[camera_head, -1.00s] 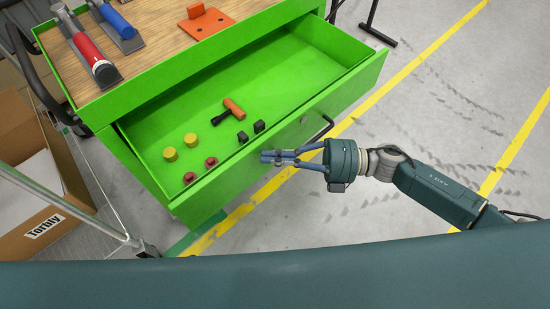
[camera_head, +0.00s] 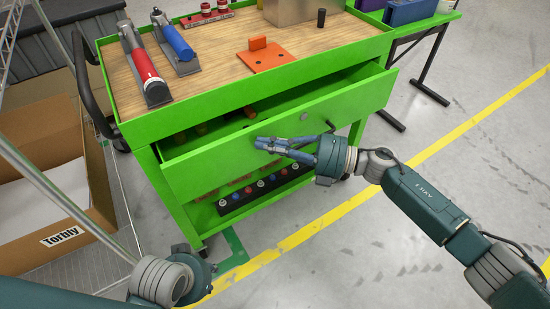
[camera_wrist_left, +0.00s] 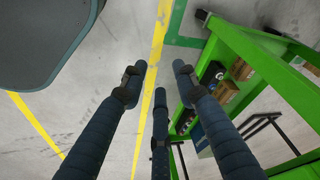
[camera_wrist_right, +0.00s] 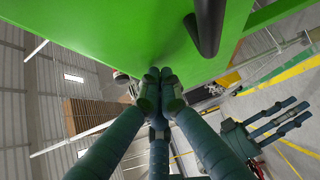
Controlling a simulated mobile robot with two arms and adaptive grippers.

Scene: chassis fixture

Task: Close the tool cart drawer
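The drawer's contents are mostly hidden.
Tools, including a red-handled one (camera_head: 145,72) and an orange block (camera_head: 265,56), lie on the cart top. A lower shelf holds a dark rack (camera_head: 262,192). A cardboard box (camera_head: 50,215) stands left.

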